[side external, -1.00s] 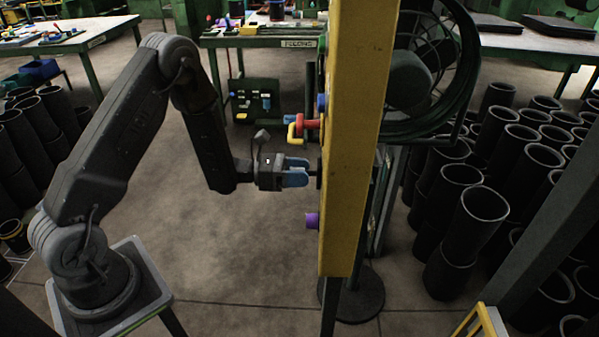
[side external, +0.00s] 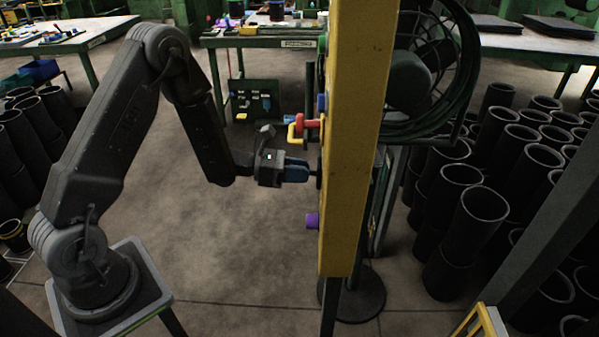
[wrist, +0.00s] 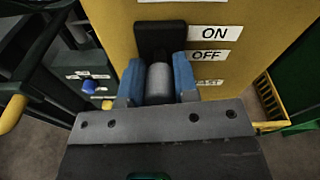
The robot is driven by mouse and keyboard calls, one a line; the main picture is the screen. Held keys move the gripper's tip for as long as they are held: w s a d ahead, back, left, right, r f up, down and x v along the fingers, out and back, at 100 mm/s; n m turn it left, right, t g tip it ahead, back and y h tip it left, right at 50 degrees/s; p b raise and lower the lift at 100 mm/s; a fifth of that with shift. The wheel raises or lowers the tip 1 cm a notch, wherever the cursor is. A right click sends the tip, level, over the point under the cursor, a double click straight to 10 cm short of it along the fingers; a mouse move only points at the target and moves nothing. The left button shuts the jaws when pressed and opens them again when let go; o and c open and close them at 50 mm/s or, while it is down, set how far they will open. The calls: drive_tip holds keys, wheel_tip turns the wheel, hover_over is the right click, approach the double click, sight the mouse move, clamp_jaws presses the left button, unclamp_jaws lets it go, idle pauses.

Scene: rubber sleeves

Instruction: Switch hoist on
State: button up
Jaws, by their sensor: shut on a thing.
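The switch is on the face of a yellow post (side external: 353,150). In the wrist view, its black body (wrist: 158,36) is beside an ON label (wrist: 208,34) and an OFF label (wrist: 208,56). A grey round-ended handle (wrist: 159,82) is between the blue fingers of my gripper (side external: 303,172). The fingers are shut on it, one on each side. In the side view, the handle is mostly hidden by the fingers at the post's left face. I cannot tell which label the handle is set to.
A red and yellow fitting (side external: 303,127) sticks out of the post just above my gripper. A purple knob (side external: 312,221) sits below it. A coiled hose (side external: 435,120) hangs behind the post. Several black sleeves (side external: 485,205) stand at the right. The floor left of the post is clear.

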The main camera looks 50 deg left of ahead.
drive_tip(key=shift+w+d+r+g+y, duration=0.1)
drive_tip(key=shift+r+g+y, duration=0.35)
drive_tip(key=shift+g+y, duration=0.55)
drive_tip(key=o, duration=0.9)
drive_tip(key=v, duration=1.4)
drive_tip(key=shift+d, duration=0.1)
